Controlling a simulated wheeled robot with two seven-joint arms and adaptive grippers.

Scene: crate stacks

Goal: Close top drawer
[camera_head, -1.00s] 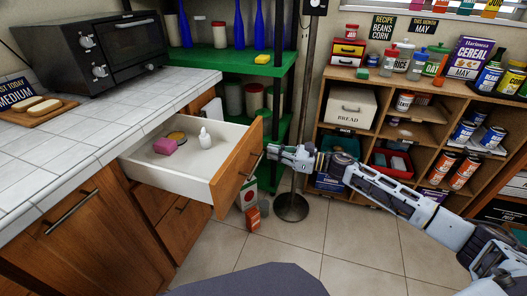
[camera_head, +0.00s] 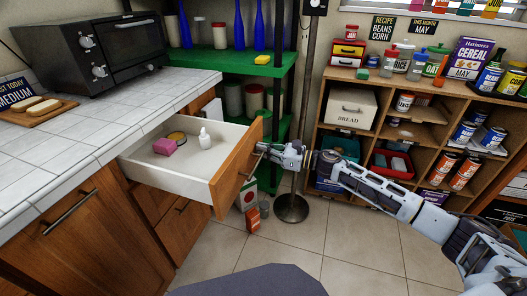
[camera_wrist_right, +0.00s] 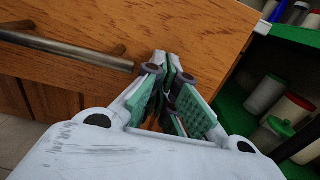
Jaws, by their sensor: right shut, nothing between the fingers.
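The top drawer (camera_head: 232,174) is pulled out from the white-tiled counter, with a wooden front and pale inside. A pink sponge (camera_head: 164,146), a yellow round item (camera_head: 176,136) and a white bottle (camera_head: 205,138) are in it. My right gripper (camera_head: 266,150) is shut and empty, close against the outer face of the drawer front near its handle. In the right wrist view, its fingertips (camera_wrist_right: 166,62) are together at the wooden front, right of the metal handle (camera_wrist_right: 70,46); exact contact is hard to tell. My left gripper is not in view.
The counter (camera_head: 70,150) holds a toaster oven (camera_head: 105,50) and a bread board. A green shelf (camera_head: 235,64) stands behind the drawer. A wooden shelf unit (camera_head: 425,88) with cans and boxes is at right. Floor in front is mostly clear, with a small red box (camera_head: 252,219).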

